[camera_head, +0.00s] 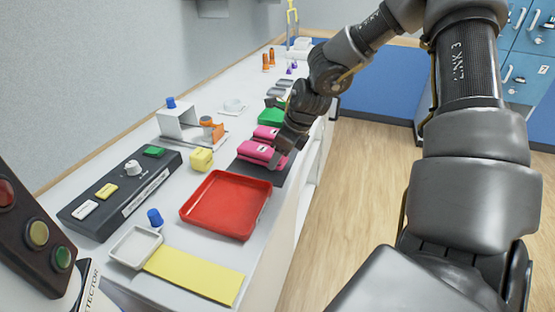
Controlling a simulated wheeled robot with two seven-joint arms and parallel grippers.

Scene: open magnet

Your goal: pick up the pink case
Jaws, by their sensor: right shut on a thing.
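A pink case (256,152) lies on a dark mat (252,168) on the white counter, beyond the red tray. A second pink piece (266,132) sits just behind it. My right gripper (276,158) comes down from above at the right end of the front pink case and is shut on it. The fingers are small and partly hidden by the wrist. The case appears still at mat level; I cannot tell whether it is lifted. My left gripper is not in view.
A green item (270,114) lies behind. Floor is clear right.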

